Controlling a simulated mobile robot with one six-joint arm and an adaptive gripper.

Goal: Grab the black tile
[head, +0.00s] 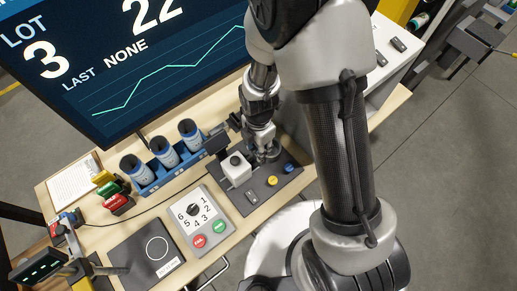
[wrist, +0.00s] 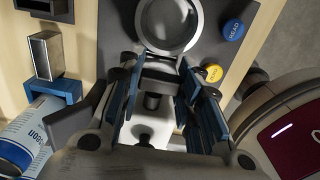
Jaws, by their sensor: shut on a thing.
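My gripper (wrist: 160,82) points down over the dark plate of the workstation. In the head view my gripper (head: 262,150) is partly hidden behind the arm, beside a white block with a dark round top (head: 235,166). In the wrist view its blue-padded fingers stand on either side of a dark flat piece (wrist: 161,83), which looks like the black tile; its edges are partly hidden by the fingers. The white block (wrist: 150,130) shows below and between the fingers. A round metal ring (wrist: 168,22) lies just beyond the fingertips.
Blue (head: 288,168) and yellow (head: 272,181) buttons sit on the dark plate. A blue rack (head: 172,176) holds three cans to the left. A dial panel (head: 205,222) and a dark pad with a circle (head: 146,252) lie nearer the front. A large screen (head: 130,60) stands behind.

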